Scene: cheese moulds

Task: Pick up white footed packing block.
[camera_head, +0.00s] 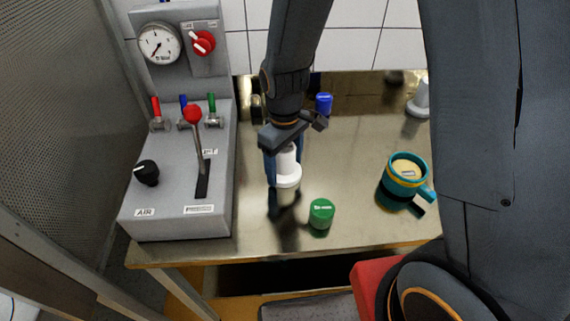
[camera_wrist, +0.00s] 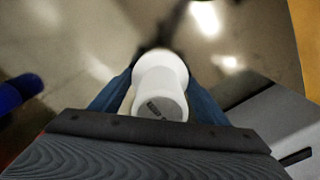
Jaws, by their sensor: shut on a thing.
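A white footed packing block (camera_head: 288,170), with a narrow upper part and a wider round foot, is upright between the fingers of my gripper (camera_head: 283,168) in the head view. In the wrist view the white block (camera_wrist: 160,88) shows from above, with a dark mark on its top. The blue fingers of my gripper (camera_wrist: 158,98) close on it from both sides. I cannot tell for certain whether its foot touches the table.
A green cylinder (camera_head: 321,213) stands just right and in front. A teal mould with a handle (camera_head: 405,178) is farther right. A blue piece (camera_head: 323,103) and another white block (camera_head: 419,100) stand behind. A grey control box (camera_head: 178,195) with levers borders the left of the metal table (camera_head: 345,150).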

